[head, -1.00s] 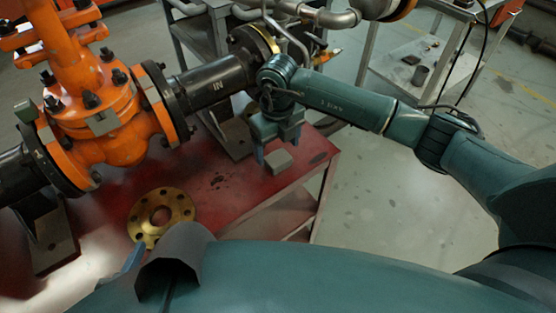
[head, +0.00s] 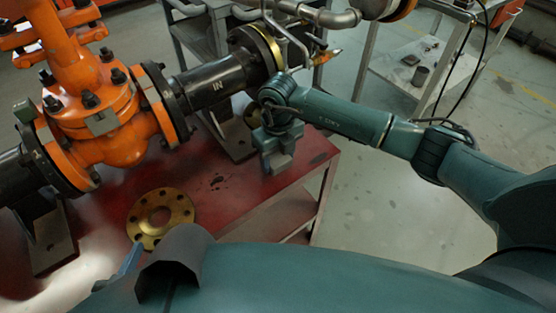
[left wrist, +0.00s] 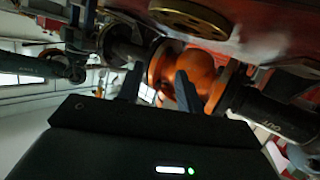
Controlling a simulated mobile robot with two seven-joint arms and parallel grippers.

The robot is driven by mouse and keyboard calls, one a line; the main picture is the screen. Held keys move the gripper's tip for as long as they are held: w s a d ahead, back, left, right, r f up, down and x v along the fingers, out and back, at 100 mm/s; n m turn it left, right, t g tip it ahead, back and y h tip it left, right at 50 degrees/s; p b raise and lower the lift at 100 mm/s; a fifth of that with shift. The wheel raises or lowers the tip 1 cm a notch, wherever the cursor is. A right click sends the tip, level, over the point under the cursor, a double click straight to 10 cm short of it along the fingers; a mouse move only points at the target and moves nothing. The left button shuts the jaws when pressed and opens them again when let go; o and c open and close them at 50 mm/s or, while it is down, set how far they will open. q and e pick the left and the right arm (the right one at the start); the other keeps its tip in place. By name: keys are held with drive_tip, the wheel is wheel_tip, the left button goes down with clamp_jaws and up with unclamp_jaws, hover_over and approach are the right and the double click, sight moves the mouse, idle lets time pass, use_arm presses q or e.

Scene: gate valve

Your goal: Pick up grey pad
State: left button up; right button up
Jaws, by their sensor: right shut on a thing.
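The small grey pad (head: 281,163) is at the right part of the red bench top in the head view. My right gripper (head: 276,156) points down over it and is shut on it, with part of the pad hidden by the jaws. I cannot tell whether the pad touches the bench. My left gripper shows only as a bluish finger (head: 132,260) at the lower left of the head view, mostly hidden by my own body. In the left wrist view the two fingers of my left gripper (left wrist: 159,70) stand apart with nothing between them.
A brass flange (head: 135,220) lies flat on the red bench (head: 225,205). The orange valve (head: 115,130) with its black pipe (head: 215,84) stands at the left and behind. A grey support stands close behind my right gripper. A metal cart (head: 385,75) is at the back right.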

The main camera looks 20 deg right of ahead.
sight(278, 158)
drive_tip(key=shift+c, duration=0.6)
wheel_tip(278, 158, up, 10)
drive_tip(key=p, duration=0.1)
drive_tip(key=o, duration=0.4)
drive_tip(key=c, duration=0.3)
